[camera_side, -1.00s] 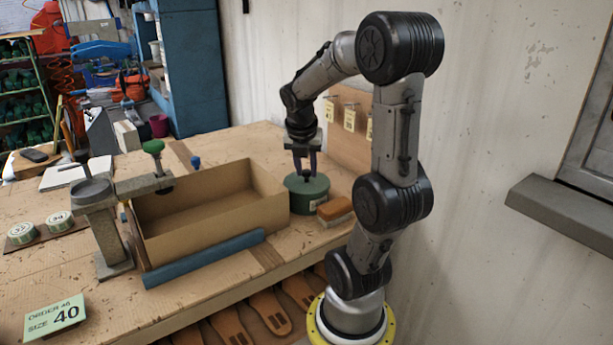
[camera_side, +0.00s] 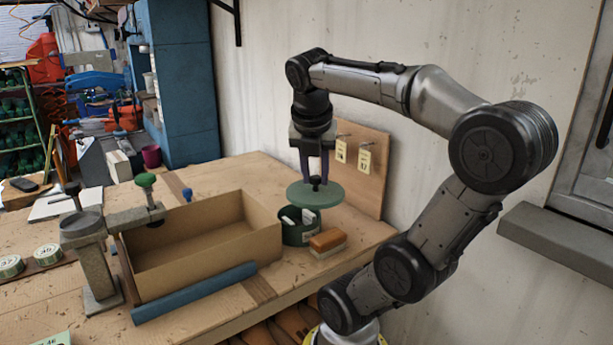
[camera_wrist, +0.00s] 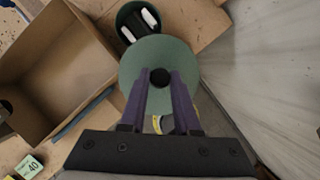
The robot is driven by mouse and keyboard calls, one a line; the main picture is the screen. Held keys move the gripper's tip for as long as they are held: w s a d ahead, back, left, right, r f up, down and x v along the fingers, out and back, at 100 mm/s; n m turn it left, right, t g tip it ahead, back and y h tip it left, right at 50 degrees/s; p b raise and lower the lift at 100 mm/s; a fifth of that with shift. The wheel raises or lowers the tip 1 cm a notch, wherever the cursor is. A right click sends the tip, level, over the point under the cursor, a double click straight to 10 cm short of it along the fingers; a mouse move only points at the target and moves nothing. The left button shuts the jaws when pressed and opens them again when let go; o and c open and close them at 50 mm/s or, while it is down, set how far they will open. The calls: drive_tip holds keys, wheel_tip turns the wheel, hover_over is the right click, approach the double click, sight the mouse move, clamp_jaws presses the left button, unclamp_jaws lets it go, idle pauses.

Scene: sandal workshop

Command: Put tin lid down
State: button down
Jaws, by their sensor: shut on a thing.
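The green tin lid (camera_side: 316,194) is a round disc with a black knob (camera_side: 315,181). My gripper (camera_side: 315,178) is shut on the knob and holds the lid level above the green tin (camera_side: 297,234). In the wrist view the lid (camera_wrist: 150,58) lies below my gripper (camera_wrist: 160,84), with the knob between the fingertips. The open tin (camera_wrist: 135,20) shows beyond the lid's edge, with white and dark things inside. The lid is clear of the tin.
A large open cardboard box (camera_side: 262,235) stands left of the tin. A brush (camera_side: 327,243) lies in front of it at right. A pegboard with tags (camera_side: 366,160) stands behind, by the wall. A clamp stand (camera_side: 95,255) is at left.

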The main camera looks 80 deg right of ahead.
drive_tip(key=shift+s+a+r, duration=0.3)
drive_tip(key=shift+a+r, duration=0.1)
drive_tip(key=shift+a, duration=0.35)
drive_tip(key=shift+w+d+r, duration=0.15)
drive_tip(key=shift+w+r, duration=0.05)
drive_tip(key=shift+w, duration=0.05)
drive_tip(key=w+d+f, duration=0.4)
drive_tip(key=w+d, duration=0.1)
drive_tip(key=d, duration=0.2)
drive_tip(key=w+d+f, duration=0.4)
drive_tip(key=d+f, duration=0.1)
drive_tip(key=d, duration=0.1)
drive_tip(key=w+d+f, duration=0.5)
drive_tip(key=d, duration=0.2)
drive_tip(key=shift+w+d+f, duration=0.1)
drive_tip(key=shift+w+d, duration=0.25)
drive_tip(key=shift+w+d+f, duration=0.2)
drive_tip(key=shift+d+f, duration=0.15)
drive_tip(key=shift+f, duration=0.15)
drive_tip(key=shift+w+d+f, duration=0.1)
drive_tip(key=shift+f, duration=1.55)
drive_tip(key=shift+f, duration=0.15)
